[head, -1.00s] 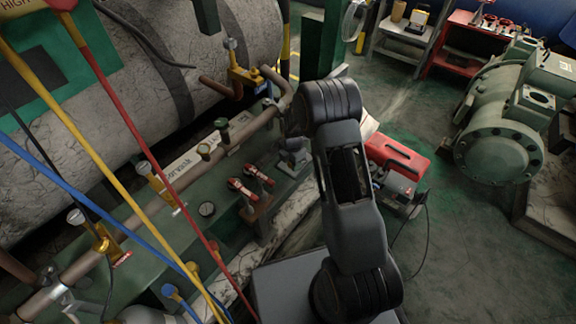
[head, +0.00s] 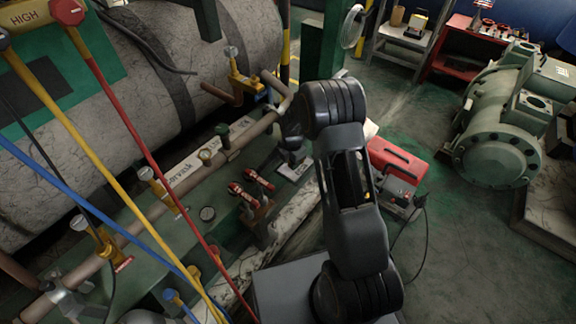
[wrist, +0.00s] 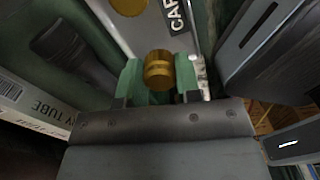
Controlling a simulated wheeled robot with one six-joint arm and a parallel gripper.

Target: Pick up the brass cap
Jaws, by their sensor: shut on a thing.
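The brass cap (wrist: 159,70) is a short gold cylinder with a groove around it. In the wrist view it sits between the two green fingertips of my gripper (wrist: 159,82), which is shut on it. The cap is over or in front of a pale plate (wrist: 150,35) with dark lettering beginning "CAP"; I cannot tell whether it touches the plate. In the head view my arm hides the cap, and the fingertips cannot be made out.
Another round brass piece (wrist: 128,4) shows at the wrist view's top edge. A dark box (wrist: 270,45) stands close on the right, and a dark cylinder (wrist: 72,52) on the left. In the head view, pipework with valves (head: 130,225) and hoses lies left; a red case (head: 397,160) is right.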

